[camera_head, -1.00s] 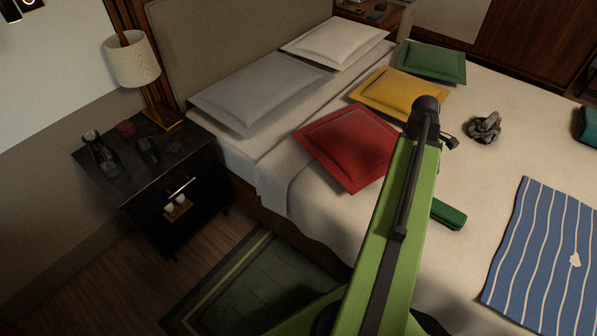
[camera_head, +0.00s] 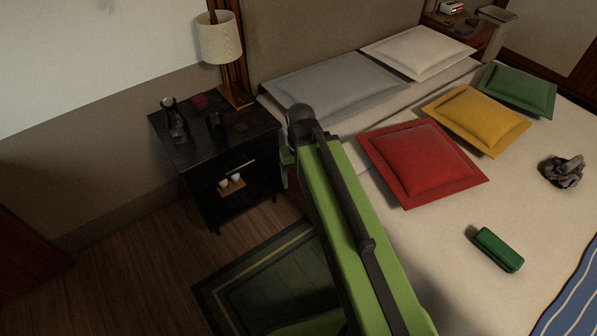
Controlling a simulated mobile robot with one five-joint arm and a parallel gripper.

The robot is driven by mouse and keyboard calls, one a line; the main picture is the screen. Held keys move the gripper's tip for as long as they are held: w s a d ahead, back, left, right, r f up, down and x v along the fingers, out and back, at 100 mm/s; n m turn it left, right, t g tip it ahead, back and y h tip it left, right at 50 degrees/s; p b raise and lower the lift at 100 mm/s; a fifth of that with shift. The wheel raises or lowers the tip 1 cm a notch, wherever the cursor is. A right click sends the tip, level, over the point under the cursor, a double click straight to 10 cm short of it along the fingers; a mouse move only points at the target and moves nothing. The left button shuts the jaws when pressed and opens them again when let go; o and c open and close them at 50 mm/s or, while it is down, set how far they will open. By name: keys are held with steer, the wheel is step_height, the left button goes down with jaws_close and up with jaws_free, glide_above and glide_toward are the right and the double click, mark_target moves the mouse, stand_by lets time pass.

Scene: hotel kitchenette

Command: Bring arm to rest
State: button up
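My green arm (camera_head: 350,225) reaches up from the bottom of the view, with its dark joint (camera_head: 300,118) near the left edge of the bed. My gripper is not clearly visible; the part of the arm beyond the dark joint is mostly hidden behind the arm itself. I cannot see anything held.
A black nightstand (camera_head: 238,160) with a lamp (camera_head: 220,40), a carafe (camera_head: 175,122) and small items stands to the left of the arm. The bed (camera_head: 430,235) lies right, with a red cushion (camera_head: 420,160), a yellow cushion (camera_head: 475,118) and a green case (camera_head: 497,250). Floor (camera_head: 130,265) is clear at lower left.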

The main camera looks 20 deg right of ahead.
step_height(320, 180, up, 15)
steer(key=p, duration=1.4)
steer(key=shift+s+p, duration=0.15)
steer(key=shift+p, duration=0.25)
